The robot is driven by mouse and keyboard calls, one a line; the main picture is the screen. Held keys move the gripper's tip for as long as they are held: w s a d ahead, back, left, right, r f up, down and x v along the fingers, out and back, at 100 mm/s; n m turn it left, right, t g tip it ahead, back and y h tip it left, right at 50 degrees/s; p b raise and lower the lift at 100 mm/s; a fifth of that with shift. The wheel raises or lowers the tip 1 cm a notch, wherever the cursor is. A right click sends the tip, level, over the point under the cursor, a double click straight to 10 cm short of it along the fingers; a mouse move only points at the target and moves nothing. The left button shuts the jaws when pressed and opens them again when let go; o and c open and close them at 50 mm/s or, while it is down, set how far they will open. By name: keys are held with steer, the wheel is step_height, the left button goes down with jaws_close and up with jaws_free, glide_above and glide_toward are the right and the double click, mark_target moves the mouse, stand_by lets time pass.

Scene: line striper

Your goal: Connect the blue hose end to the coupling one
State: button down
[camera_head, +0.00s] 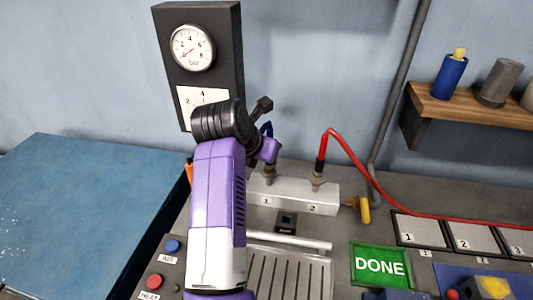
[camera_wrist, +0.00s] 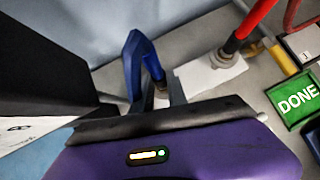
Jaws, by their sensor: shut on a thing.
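The blue hose (camera_head: 267,129) shows only in part behind my arm; in the wrist view the blue hose (camera_wrist: 134,56) bends down between my fingers. My gripper (camera_wrist: 160,98) is shut on the blue hose end (camera_wrist: 154,68); my gripper (camera_head: 268,160) is also at the manifold in the head view. Coupling one (camera_head: 269,176) stands on the left of the white manifold block (camera_head: 300,197), right under the hose end. I cannot tell whether the two are joined, as my fingers cover the join.
A red hose (camera_head: 348,150) stands on coupling two (camera_head: 318,182), close right of my gripper. A yellow valve handle (camera_head: 365,209) is at the block's right end. The dark gauge panel (camera_head: 225,90) rises behind left. A green DONE button (camera_head: 380,265) lies front right.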

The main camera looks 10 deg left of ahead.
steer(key=shift+f, duration=0.2)
steer(key=c, duration=0.9)
jaws_free()
steer(key=p+v, duration=0.4)
steer(key=v, duration=0.3)
steer(key=shift+s, duration=0.1)
stand_by(0.7)
